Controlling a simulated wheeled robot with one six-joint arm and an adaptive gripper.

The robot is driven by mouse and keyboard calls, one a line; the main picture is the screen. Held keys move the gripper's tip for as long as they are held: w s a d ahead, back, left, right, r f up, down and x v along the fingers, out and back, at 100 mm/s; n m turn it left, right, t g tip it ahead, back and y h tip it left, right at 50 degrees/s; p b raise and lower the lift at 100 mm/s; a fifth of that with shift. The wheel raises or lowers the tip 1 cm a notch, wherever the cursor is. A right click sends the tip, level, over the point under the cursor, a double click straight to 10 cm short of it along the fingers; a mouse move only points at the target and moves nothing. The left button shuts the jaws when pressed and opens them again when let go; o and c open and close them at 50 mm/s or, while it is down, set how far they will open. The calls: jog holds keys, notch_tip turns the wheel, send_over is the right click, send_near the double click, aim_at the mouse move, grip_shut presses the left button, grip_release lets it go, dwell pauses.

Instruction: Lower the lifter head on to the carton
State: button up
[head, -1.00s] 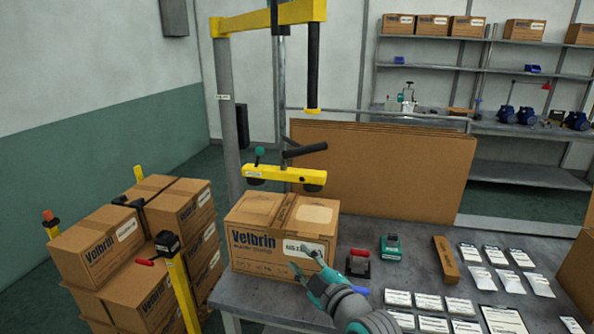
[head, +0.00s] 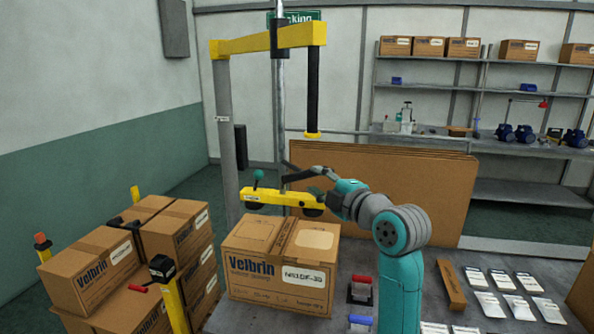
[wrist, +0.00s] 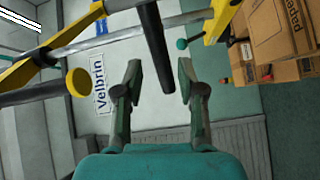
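The lifter head (head: 275,197) is a yellow bar with dark suction cups below, a green-knobbed lever (head: 258,177) and a black handle (head: 298,176). It hangs level by the rear top edge of the Velbrin carton (head: 262,272); I cannot tell the exact gap. The carton is closed and upright on the bench. My gripper (head: 318,176) is at the handle's right end. In the wrist view my gripper (wrist: 159,68) is open, with the black handle (wrist: 152,35) showing between its fingers and touching neither visibly. Part of the yellow head (wrist: 218,20) shows there too.
A yellow gantry (head: 265,40) with a grey post stands behind the carton. Stacked cartons (head: 95,270) and a yellow post stand at left. Flat cardboard sheets (head: 400,200) lean behind the bench. Labels and packets (head: 505,282) lie at right.

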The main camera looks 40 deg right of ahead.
aim_at(297, 170)
jog(key=w, duration=0.6)
jog(key=w+d, duration=0.1)
jog(key=w, duration=0.2)
grip_shut()
